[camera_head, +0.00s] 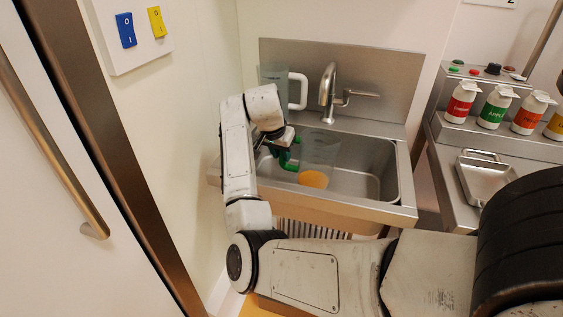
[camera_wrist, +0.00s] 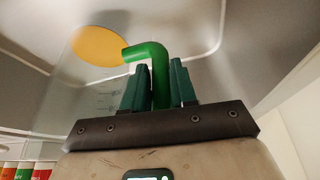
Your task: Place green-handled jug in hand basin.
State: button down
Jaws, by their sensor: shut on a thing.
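The green-handled jug (camera_head: 319,152) is clear-walled with an orange disc at its bottom, and appears upright within the basin's outline in the head view. My gripper (camera_head: 287,154) is shut on its green handle. In the wrist view the green handle (camera_wrist: 160,72) stands between the two dark green fingers of my gripper (camera_wrist: 158,85), with the orange disc of the jug (camera_wrist: 97,46) beyond. The steel hand basin (camera_head: 375,170) is below and around the jug. I cannot tell whether the jug's bottom touches the basin floor.
A clear jug with a white handle (camera_head: 298,91) stands at the basin's back left. The faucet (camera_head: 328,88) rises at the back middle. Several labelled bottles (camera_head: 497,105) and a steel scoop-like tray (camera_head: 486,178) are on the counter at right. The basin's right side is free.

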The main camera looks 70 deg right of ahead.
aim_at(282, 161)
notch_tip(282, 161, down, 3)
jog(key=c, duration=0.9)
grip_release()
jog(key=p+v, duration=0.1)
jog(key=v, duration=1.1)
